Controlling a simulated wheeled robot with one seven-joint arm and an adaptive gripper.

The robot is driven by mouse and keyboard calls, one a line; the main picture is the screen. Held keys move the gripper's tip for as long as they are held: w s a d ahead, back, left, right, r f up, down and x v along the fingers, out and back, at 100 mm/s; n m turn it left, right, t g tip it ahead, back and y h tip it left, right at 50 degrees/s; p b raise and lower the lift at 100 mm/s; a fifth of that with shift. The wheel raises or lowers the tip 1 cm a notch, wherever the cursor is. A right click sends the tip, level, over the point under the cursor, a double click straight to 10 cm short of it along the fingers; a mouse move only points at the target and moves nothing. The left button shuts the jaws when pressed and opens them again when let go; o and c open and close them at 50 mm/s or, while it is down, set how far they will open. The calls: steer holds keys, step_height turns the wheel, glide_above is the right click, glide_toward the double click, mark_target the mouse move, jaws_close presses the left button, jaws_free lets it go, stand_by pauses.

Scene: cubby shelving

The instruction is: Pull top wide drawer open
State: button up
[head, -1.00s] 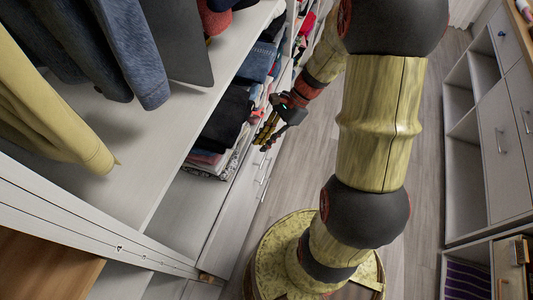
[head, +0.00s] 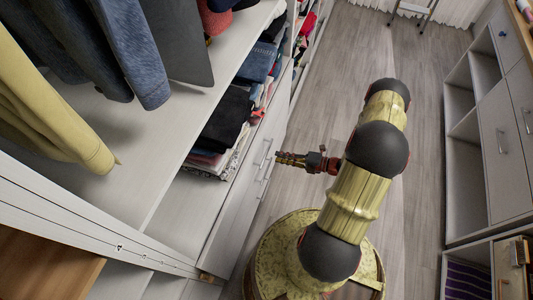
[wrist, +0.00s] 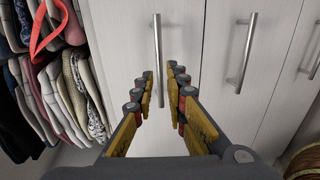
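The pale wood drawer fronts (head: 235,210) run down the left cabinet below the folded clothes, with bar handles (head: 266,154). In the wrist view, turned on its side, the leftmost front beside the clothes (wrist: 120,35) looks like the top drawer. Its metal bar handle (wrist: 158,60) lies in line with the gap between my fingers. My gripper (head: 279,158) is open and empty, its fingertips close to the handle and facing the front; the fingers also show in the wrist view (wrist: 160,72). I cannot tell whether they touch anything. The drawer looks closed.
Another front with its handle (wrist: 242,48) sits right of it in the wrist view. Folded clothes (head: 228,115) fill the shelf above the drawers. Clear wooden floor (head: 340,60) lies behind my arm. A second cabinet (head: 503,140) stands at the right.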

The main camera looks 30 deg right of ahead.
mark_target(267, 153)
steer(key=b+x, duration=0.1)
steer(key=x, duration=0.6)
steer(key=shift+w+a+b, duration=0.1)
steer(key=shift+b, duration=0.3)
steer(key=shift+c, duration=0.2)
jaws_close()
stand_by(0.3)
